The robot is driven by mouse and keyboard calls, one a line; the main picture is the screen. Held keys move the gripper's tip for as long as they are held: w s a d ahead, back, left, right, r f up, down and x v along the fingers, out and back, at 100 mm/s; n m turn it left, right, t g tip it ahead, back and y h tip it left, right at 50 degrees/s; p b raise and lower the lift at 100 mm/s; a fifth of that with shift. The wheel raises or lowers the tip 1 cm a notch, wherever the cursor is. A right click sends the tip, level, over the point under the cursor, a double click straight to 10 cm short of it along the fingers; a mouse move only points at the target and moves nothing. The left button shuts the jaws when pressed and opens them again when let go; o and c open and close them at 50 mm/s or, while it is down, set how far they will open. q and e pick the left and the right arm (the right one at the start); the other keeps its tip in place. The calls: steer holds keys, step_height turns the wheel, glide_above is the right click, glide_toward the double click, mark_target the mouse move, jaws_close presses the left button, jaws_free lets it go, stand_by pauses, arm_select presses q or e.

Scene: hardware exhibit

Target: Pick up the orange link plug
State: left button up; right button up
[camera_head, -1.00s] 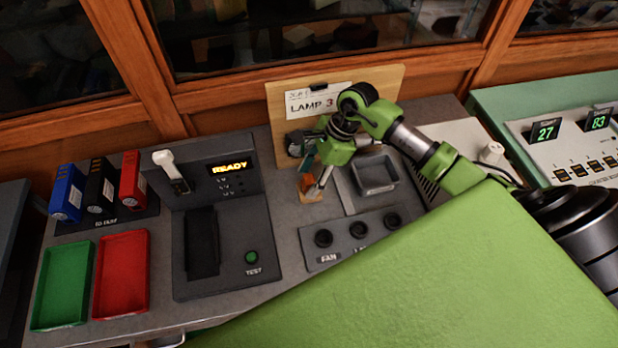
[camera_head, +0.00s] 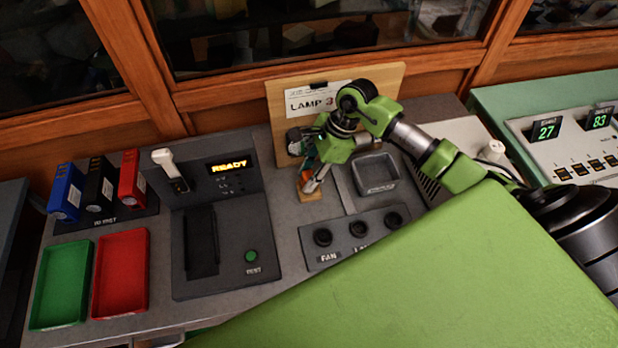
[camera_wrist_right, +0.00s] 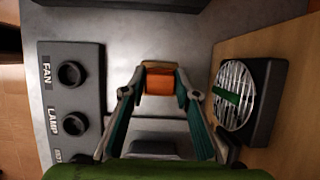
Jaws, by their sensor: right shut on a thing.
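The orange link plug (camera_head: 307,196) is a small orange block on the grey counter, in front of the wooden LAMP 3 board. My right gripper (camera_head: 312,183) reaches down onto it, and its fingers partly cover it in the head view. In the right wrist view the plug (camera_wrist_right: 160,84) lies between the two fingertips of my right gripper (camera_wrist_right: 160,92), which are shut on its sides. I cannot see a gap beneath the plug. My left gripper is in neither view.
The LAMP 3 board (camera_head: 283,99) with a round fan (camera_wrist_right: 238,95) stands close beside the gripper. A READY console (camera_head: 258,215) and green and red trays (camera_head: 121,272) are left.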

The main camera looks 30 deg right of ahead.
steer(key=s+d+r+b, duration=0.2)
steer(key=s+r+b, duration=0.1)
steer(key=r, duration=0.3)
steer(key=shift+s+r, duration=0.3)
steer(key=shift+s, duration=0.2)
steer(key=shift+o, duration=0.2)
steer(key=s+d+r+b, duration=0.2)
steer(key=s+r+b, duration=0.1)
steer(key=s, duration=0.5)
steer(key=shift+d+r+b, duration=0.35)
steer(key=shift+r, duration=0.25)
steer(key=shift+s+d+r+b, duration=0.2)
steer(key=shift+s+r+b, duration=0.15)
steer(key=shift+s+r, duration=0.2)
